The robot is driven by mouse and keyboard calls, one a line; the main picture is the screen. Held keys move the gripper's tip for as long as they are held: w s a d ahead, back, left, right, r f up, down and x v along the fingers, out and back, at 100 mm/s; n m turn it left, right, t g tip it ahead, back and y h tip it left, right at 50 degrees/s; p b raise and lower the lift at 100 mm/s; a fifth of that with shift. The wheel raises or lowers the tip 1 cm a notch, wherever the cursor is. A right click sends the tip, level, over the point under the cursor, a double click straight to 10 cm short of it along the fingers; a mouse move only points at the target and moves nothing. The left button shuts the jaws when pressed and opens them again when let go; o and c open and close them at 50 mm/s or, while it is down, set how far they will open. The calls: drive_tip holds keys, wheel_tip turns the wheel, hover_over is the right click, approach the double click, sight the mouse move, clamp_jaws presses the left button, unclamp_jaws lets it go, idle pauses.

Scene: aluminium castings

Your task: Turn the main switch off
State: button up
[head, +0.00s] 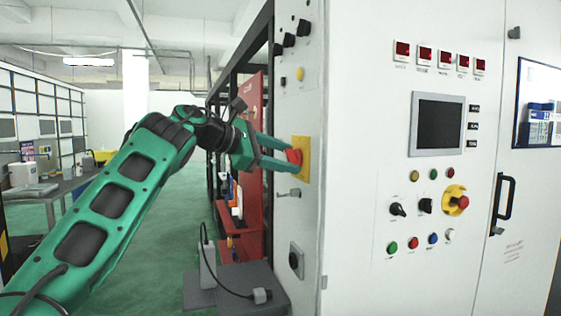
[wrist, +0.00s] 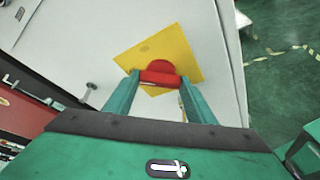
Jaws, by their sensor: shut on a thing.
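The main switch is a red rotary handle (head: 294,157) on a yellow plate (head: 305,148), mounted on the narrow side face of the white cabinet. In the wrist view the red handle (wrist: 158,77) lies crosswise between my two fingers, in front of the yellow plate (wrist: 140,52). The plate looks tilted relative to the handle in that view. My gripper (head: 288,157) reaches the switch from the left, with its green fingers shut on the handle, one at each end. The fingertips partly hide the handle in the head view.
The cabinet front (head: 375,200) carries a screen (head: 437,124), several buttons and a red knob on yellow (head: 456,200). A small metal latch (head: 289,193) sits just below the switch. A red frame (head: 254,190) and a grey stand (head: 240,288) are close to the cabinet's left side.

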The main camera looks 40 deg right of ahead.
drive_tip(key=shift+w+n, duration=0.1)
drive_tip(key=shift+n, duration=0.5)
drive_tip(key=shift+g+y, duration=0.3)
drive_tip(key=o, duration=1)
drive_tip(key=shift+o, duration=0.2)
drive_tip(key=v, duration=1.1)
drive_tip(key=shift+d, duration=0.1)
